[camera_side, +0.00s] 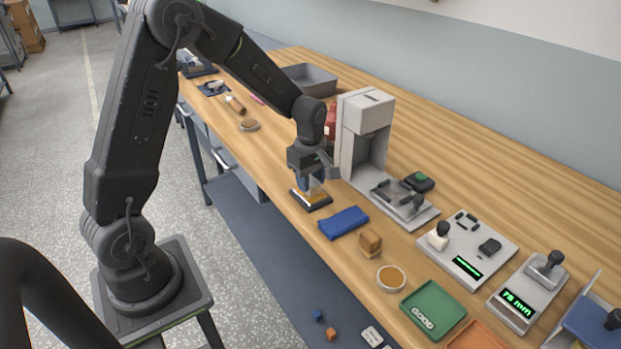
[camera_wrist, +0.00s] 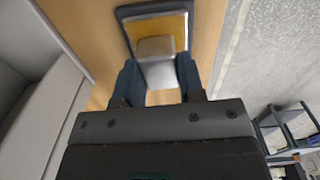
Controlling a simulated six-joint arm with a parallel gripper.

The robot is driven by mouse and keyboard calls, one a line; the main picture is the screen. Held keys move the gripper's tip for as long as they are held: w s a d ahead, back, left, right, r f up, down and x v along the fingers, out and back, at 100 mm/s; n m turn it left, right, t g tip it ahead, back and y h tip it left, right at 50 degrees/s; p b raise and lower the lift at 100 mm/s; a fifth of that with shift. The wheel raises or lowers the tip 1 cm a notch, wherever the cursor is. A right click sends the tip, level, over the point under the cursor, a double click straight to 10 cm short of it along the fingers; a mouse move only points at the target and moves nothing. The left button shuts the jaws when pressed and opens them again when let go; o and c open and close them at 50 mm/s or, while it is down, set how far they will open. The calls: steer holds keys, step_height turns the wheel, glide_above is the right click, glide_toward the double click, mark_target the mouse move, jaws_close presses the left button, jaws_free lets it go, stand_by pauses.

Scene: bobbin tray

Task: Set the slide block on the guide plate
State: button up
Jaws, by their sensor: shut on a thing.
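My gripper (camera_side: 313,182) is low over the near edge of the bench, pointing down. In the wrist view its two dark blue fingers (camera_wrist: 158,76) are shut on a pale block with a beige end, which I take to be the slide block (camera_wrist: 158,49). A dark-rimmed plate with a yellow face, which looks like the guide plate (camera_wrist: 124,13), lies just beyond the block. In the side view the plate (camera_side: 326,201) lies directly under the gripper. The fingers largely hide the block there, and I cannot tell whether it touches the plate.
A grey and white press-like machine (camera_side: 352,140) stands close behind the gripper. A blue pad (camera_side: 344,222), a wooden block (camera_side: 370,242) and a round dish (camera_side: 391,278) lie to the right. A green tray (camera_side: 433,309) and gauges with green displays (camera_side: 517,304) are farther right.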

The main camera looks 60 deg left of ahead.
steer(key=o, duration=1.1)
steer(key=shift+r, duration=0.1)
step_height(320, 180, up, 14)
steer(key=f, duration=0.1)
steer(key=s+d+r+m+t, duration=0.1)
steer(key=s+d+m+t, duration=0.1)
steer(key=s+m, duration=0.4)
steer(key=s+d+r+m+t, duration=0.1)
steer(key=s+d+r+m, duration=0.1)
steer(key=s+d+m, duration=0.3)
steer(key=s+d+r+m+t, duration=0.2)
steer(key=s+d+m, duration=0.2)
steer(key=s+m, duration=0.3)
steer(key=shift+s+m+t, duration=0.3)
steer(key=shift+s, duration=0.5)
